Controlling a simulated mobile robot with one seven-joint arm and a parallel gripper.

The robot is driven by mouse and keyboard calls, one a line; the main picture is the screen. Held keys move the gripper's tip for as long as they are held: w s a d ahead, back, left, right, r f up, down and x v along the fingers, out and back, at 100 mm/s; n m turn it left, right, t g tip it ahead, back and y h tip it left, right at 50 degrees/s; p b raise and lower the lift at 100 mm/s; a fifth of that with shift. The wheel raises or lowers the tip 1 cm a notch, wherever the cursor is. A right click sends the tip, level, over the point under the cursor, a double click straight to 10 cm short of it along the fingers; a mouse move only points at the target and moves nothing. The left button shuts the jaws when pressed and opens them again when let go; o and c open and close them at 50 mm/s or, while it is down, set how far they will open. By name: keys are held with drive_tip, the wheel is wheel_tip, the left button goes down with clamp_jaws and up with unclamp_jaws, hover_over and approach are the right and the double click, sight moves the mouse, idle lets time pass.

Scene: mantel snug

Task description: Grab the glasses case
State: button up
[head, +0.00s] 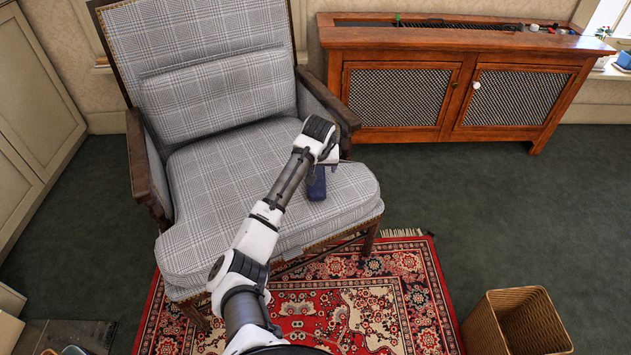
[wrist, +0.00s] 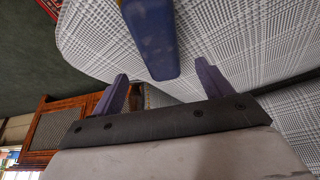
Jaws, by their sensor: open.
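The glasses case is a dark blue, narrow case (head: 317,184) lying on the seat of the plaid armchair, near its right front side. In the wrist view, the case (wrist: 152,40) extends down from the top edge, its lower end just beyond the fingertips and roughly between them. My gripper (wrist: 160,82) is open, with its two purple-grey fingers apart and nothing between them. In the head view my gripper (head: 322,162) is above the case's far end, and my wrist hides part of it. I cannot tell the exact height between them.
The grey plaid armchair (head: 215,175) has wooden arms; its right armrest (head: 328,95) is close to my wrist. A wooden cabinet (head: 450,45) stands behind at right. A wicker basket (head: 485,325) stands near the red patterned rug (head: 425,300). Green floor at right is clear.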

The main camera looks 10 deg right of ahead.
sight(316, 181)
drive_tip(key=shift+s+x, duration=0.15)
drive_tip(key=shift+x, duration=1.35)
drive_tip(key=shift+s+x, duration=0.15)
drive_tip(key=shift+x, duration=1.3)
drive_tip(key=shift+a+f, duration=0.1)
drive_tip(key=shift+a, duration=0.05)
drive_tip(key=c, duration=1.1)
